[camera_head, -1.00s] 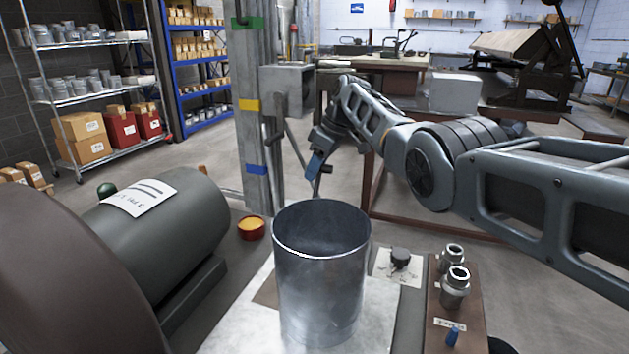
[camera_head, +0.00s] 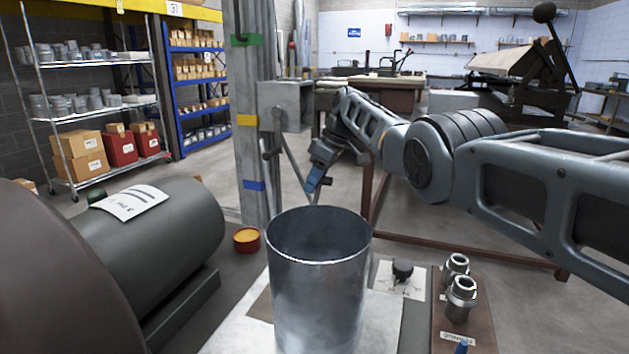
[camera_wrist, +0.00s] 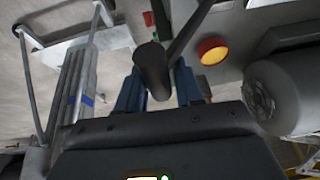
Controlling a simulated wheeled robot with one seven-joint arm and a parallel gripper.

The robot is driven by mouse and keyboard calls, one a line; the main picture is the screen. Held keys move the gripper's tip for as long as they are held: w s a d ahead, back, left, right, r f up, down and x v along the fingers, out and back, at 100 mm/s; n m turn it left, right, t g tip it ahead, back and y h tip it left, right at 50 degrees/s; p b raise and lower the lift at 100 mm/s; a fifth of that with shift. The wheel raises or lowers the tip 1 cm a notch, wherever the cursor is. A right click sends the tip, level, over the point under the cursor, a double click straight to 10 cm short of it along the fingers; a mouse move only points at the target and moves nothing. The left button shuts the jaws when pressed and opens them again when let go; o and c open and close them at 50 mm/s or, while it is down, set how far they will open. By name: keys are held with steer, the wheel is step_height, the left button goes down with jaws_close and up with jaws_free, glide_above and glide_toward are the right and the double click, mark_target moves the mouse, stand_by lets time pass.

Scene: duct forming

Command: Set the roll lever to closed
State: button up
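My gripper (camera_head: 314,182), with blue fingers, points down to the right of the post, behind the open metal cylinder. In the wrist view the two blue fingers of my gripper (camera_wrist: 160,92) stand apart. A dark round-ended handle (camera_wrist: 153,68) appears between them, overlapping the left finger. I cannot tell whether the fingers touch it. A dark bar runs up from beside it.
A metal cylinder (camera_head: 318,290) stands on a pale sheet in front. A dark green motor-like drum (camera_head: 155,240) is at left. Steel fittings (camera_head: 461,297) stand on a brown board at right. Shelves are behind.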

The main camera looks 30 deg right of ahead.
steer(key=shift+o, duration=1.2)
steer(key=shift+s+d+f, duration=0.3)
steer(key=shift+d+f, duration=0.05)
steer(key=shift+f, duration=0.1)
steer(key=shift+r, duration=0.1)
steer(key=shift+w+a+p+v, duration=0.1)
steer(key=shift+p+v, duration=0.15)
steer(key=shift+v, duration=1.75)
steer(key=shift+w+a+p+v, duration=0.1)
steer(key=shift+p+v, duration=0.15)
steer(key=shift+v, duration=1.75)
steer(key=shift+r, duration=0.1)
